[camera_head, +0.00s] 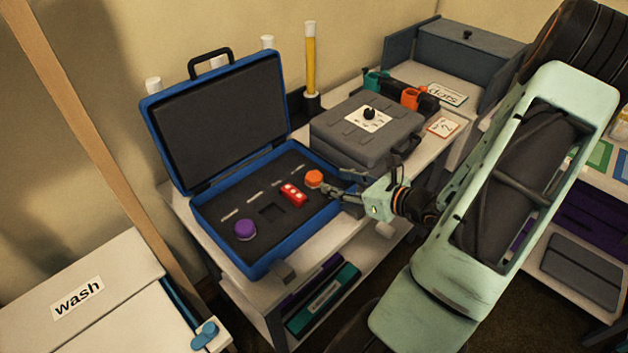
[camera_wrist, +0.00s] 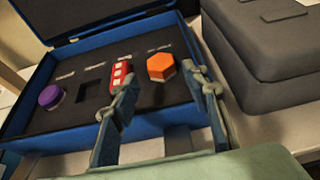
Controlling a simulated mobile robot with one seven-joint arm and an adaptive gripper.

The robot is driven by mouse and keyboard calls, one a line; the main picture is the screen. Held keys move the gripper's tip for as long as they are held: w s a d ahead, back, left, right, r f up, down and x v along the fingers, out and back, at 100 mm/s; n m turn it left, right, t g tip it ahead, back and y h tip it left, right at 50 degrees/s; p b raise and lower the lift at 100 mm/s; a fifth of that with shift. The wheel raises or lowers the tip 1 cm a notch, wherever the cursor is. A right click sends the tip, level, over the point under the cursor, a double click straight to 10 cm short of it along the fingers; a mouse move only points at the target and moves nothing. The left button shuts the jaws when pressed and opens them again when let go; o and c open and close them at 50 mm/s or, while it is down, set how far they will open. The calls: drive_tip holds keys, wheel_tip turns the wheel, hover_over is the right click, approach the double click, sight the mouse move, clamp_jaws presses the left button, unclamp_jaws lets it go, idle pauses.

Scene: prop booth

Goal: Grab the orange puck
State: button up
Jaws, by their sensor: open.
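The orange puck (camera_head: 314,178) is hexagonal and sits in the black foam of an open blue case (camera_head: 262,262), near the case's right side. In the wrist view the puck (camera_wrist: 160,66) lies beyond my fingertips, roughly between their lines. My gripper (camera_head: 335,186) is open and empty, close to the puck on its right in the head view. In the wrist view my gripper (camera_wrist: 168,92) shows its two fingers spread apart over the case's near wall. Whether a fingertip touches the puck cannot be told.
A red block (camera_head: 293,195) with white marks stands beside the puck in the foam. A purple puck (camera_head: 245,229) sits further left, near an empty square recess (camera_head: 271,212). A closed grey case (camera_head: 366,135) stands close to the right. The blue lid (camera_head: 223,122) stands open behind.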

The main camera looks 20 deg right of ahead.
sight(316, 177)
drive_tip(key=x, duration=0.8)
drive_tip(key=shift+s+f, duration=0.1)
drive_tip(key=shift+f, duration=0.05)
drive_tip(key=c, duration=1)
drive_tip(key=shift+o, duration=0.2)
